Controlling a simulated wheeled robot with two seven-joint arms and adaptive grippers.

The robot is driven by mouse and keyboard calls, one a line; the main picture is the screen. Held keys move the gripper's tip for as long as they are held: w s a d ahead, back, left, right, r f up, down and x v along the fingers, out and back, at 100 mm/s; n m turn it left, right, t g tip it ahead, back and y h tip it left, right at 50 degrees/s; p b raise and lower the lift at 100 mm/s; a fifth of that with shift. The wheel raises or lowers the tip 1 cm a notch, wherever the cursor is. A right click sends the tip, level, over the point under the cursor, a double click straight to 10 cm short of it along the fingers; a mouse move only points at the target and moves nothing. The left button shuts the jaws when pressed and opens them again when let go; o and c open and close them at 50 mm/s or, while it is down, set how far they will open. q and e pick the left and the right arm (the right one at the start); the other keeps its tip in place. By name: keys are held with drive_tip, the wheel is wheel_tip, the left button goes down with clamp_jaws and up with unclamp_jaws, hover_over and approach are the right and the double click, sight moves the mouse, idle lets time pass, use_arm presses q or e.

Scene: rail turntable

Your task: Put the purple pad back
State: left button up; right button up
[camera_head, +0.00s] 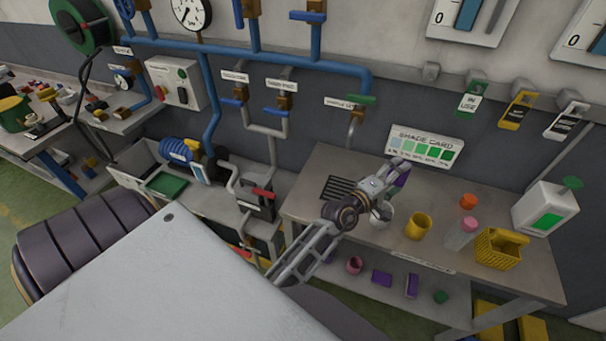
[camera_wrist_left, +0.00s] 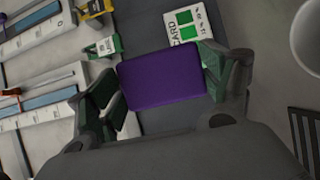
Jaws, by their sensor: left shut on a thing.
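My left gripper (camera_head: 388,177) is shut on the purple pad (camera_head: 402,179) and holds it above the workbench (camera_head: 455,265), in front of the wall. In the head view the gripper hides most of the pad. In the left wrist view the purple pad (camera_wrist_left: 162,77) sits flat-faced between the two fingers of the left gripper (camera_wrist_left: 165,85). On the shelf under the bench lie more purple blocks (camera_head: 381,278), one of them standing farther right (camera_head: 412,285). My right gripper is not in view.
On the bench stand a yellow cup (camera_head: 418,226), a clear bottle with a pink cap (camera_head: 461,234), an orange piece (camera_head: 468,201), a yellow basket (camera_head: 499,248) and a white jug (camera_head: 545,209). A shade card (camera_head: 425,147) stands behind. A dark grille (camera_head: 345,190) lies at the bench's left.

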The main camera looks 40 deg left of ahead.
use_arm(q)
drive_tip(key=shift+s+a+f+n+t+y+b, duration=0.1)
drive_tip(key=shift+s+a+f+n+y+b, duration=0.4)
drive_tip(key=shift+s+a+f, duration=1.25)
drive_tip(key=shift+s+a+f+n+t+y+b, duration=0.15)
drive_tip(key=shift+s+a+f+n+y, duration=0.4)
drive_tip(key=shift+s+a+f+y, duration=1.15)
drive_tip(key=shift+s+a+f+n+t+y+b, duration=0.1)
drive_tip(key=shift+s+a+f+n+y+b, duration=0.35)
drive_tip(key=shift+s+a+f, duration=1.35)
drive_tip(key=shift+s+d+f+b, duration=0.25)
drive_tip(key=shift+d+f, duration=0.05)
drive_tip(key=shift+f, duration=0.2)
drive_tip(key=shift+s+d+f+b, duration=0.2)
drive_tip(key=shift+s+d+f, duration=0.05)
drive_tip(key=shift+f, duration=0.25)
